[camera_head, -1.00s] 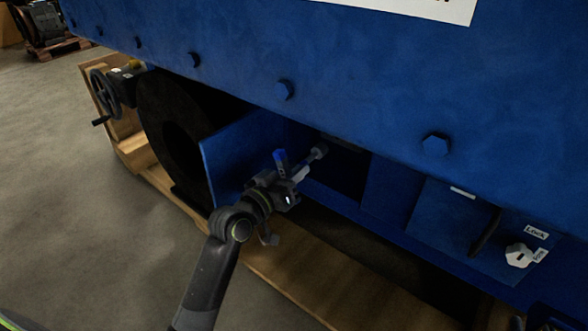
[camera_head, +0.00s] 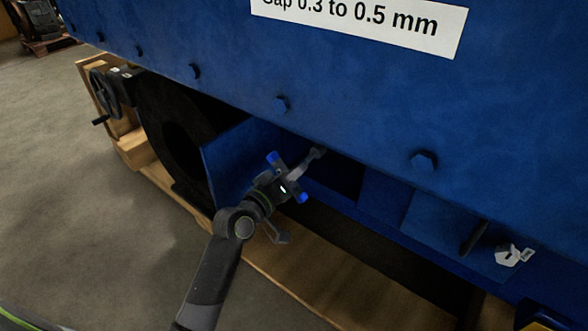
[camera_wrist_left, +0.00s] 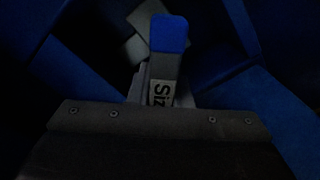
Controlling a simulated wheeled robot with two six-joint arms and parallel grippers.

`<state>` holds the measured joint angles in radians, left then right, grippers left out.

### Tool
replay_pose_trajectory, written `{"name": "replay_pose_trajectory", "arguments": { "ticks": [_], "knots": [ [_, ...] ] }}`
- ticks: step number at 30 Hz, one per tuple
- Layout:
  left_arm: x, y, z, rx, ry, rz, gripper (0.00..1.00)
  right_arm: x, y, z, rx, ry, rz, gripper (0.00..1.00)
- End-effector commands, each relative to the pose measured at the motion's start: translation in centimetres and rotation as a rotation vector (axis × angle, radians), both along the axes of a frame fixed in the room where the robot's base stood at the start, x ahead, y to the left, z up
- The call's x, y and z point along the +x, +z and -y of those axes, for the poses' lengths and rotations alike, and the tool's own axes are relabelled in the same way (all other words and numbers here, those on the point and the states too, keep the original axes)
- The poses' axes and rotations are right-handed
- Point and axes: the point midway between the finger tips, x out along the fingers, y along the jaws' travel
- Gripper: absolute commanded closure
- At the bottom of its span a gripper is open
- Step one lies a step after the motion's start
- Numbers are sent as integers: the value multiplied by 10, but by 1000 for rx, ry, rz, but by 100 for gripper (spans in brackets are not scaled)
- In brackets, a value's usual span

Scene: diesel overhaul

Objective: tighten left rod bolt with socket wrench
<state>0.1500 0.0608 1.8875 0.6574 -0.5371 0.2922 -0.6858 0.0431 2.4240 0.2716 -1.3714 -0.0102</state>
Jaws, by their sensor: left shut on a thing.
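My left gripper (camera_head: 287,184) is shut on the socket wrench, in front of the open hatch in the blue engine side. The wrench has a cross handle with blue ends (camera_head: 273,158) and a grey shaft (camera_head: 304,166). The shaft points up and right into the dark opening, and its far end is at the opening's upper edge. In the left wrist view the handle's blue end (camera_wrist_left: 169,33) and a label reading "Siz" show close up. The left rod bolt cannot be made out; the hatch interior is dark. My right gripper is not in view.
An open blue hatch door (camera_head: 229,160) stands just left of my gripper. A dark round flywheel (camera_head: 172,135) and a handwheel (camera_head: 103,92) are further left. A wooden beam (camera_head: 320,275) runs below. A white lock knob (camera_head: 508,257) is at right.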

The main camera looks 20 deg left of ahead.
Motion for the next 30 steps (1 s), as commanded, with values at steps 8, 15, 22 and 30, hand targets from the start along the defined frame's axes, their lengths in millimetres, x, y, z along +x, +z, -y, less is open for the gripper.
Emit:
{"name": "replay_pose_trajectory", "arguments": {
  "ticks": [8,15,22,30],
  "knots": [
    [7,8,3,-420,1,-150,100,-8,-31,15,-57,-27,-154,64],
    [12,8,5,-763,2,-275,100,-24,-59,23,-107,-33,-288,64],
    [16,5,6,-1005,1,-362,100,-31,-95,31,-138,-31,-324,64],
    [19,4,7,-1217,0,-439,100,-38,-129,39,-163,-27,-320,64]
  ]
}}
